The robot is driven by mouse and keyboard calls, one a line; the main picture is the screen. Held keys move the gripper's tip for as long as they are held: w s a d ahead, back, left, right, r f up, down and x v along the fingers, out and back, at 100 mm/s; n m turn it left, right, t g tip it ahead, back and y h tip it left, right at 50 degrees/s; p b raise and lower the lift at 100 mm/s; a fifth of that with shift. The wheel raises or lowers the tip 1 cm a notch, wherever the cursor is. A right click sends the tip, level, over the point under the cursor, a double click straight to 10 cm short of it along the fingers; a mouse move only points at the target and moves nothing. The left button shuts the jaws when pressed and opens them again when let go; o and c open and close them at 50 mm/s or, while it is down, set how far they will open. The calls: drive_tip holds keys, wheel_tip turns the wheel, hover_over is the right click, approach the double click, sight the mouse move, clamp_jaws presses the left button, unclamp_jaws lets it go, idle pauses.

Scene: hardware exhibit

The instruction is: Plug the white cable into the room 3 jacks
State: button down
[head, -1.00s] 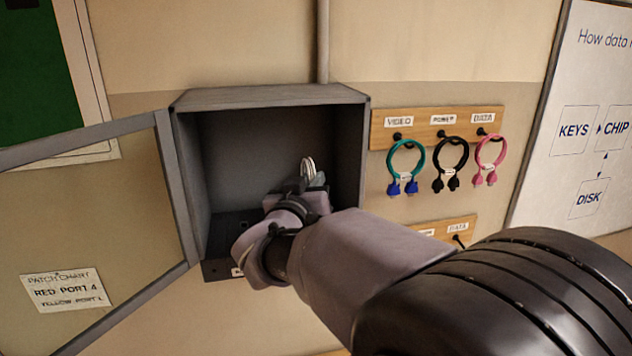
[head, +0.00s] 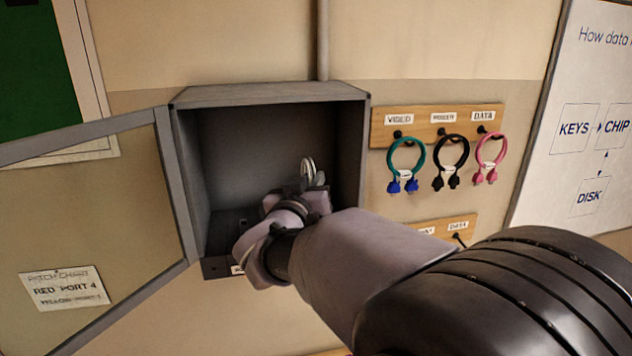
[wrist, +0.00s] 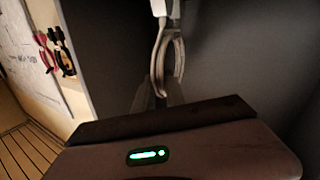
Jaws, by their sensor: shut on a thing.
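The white cable (head: 308,168) shows in the head view as a small pale loop above my gripper (head: 314,188), inside the open grey wall cabinet (head: 270,96). In the wrist view the white cable (wrist: 179,58) hangs as a narrow loop with a pale plug end at the top edge. My gripper (wrist: 157,97) is shut on the cable near the loop's lower end. A dark panel (head: 228,228) lies low in the cabinet, partly behind my arm. I cannot make out the room 3 jacks or whether the plugs touch anything.
The cabinet door (head: 120,125) stands open at the left, with a patch chart (head: 62,288) on it. Cabinet walls enclose my gripper closely. Right of the cabinet, teal (head: 407,142), black (head: 465,152) and pink (head: 500,150) cables hang on a labelled wooden rack (head: 386,112).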

drive_tip(key=shift+f, duration=0.25)
idle(0.4)
drive_tip(key=c, duration=0.7)
unclamp_jaws()
drive_tip(key=s, duration=0.2)
drive_tip(key=s+b, duration=0.1)
drive_tip(key=s, duration=0.2)
drive_tip(key=s+a, duration=0.1)
drive_tip(key=s, duration=0.1)
drive_tip(key=shift+s+a+r, duration=0.1)
drive_tip(key=shift+s, duration=0.15)
